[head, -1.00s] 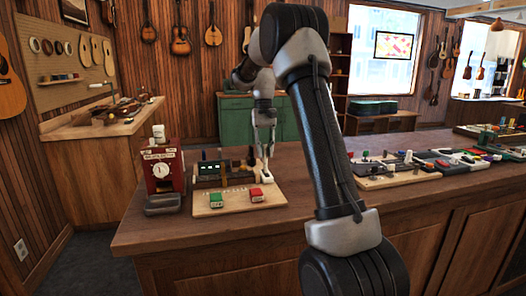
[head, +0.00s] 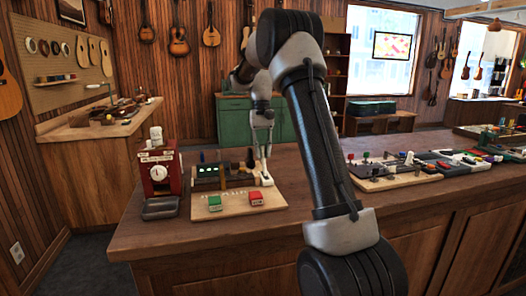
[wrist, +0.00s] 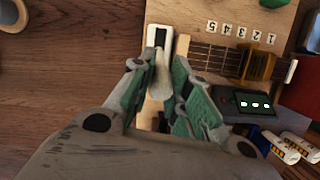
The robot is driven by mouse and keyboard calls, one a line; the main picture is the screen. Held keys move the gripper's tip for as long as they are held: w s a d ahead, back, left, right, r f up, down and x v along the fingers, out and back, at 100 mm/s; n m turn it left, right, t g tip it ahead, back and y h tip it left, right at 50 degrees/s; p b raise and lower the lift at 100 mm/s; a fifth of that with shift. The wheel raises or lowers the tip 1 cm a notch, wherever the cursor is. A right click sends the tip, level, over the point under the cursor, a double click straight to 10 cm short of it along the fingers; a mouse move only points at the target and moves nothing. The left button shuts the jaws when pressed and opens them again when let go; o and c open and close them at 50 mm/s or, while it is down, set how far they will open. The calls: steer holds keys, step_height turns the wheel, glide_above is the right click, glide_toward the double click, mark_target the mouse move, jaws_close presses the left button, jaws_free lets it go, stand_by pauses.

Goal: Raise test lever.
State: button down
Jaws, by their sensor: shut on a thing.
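The test lever (wrist: 161,78) is a pale handle between my gripper's fingertips in the wrist view. It rises from a white plate with a dark slot (wrist: 160,37) at the board's edge. My gripper (wrist: 160,68) is shut on the lever, with one green-lined finger on each side. In the head view my gripper (head: 264,155) is above the white plate (head: 266,180) at the right of the wooden board (head: 237,211). The fingers partly hide the lever there, so its exact angle is hard to tell.
More boards (head: 385,180) lie right. Bare counter separates them.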

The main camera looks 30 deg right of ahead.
steer(key=shift+w, duration=0.2)
steer(key=c, duration=1.3)
jaws_free()
steer(key=shift+f, duration=0.1)
steer(key=v, duration=1.2)
steer(key=shift+s, duration=0.15)
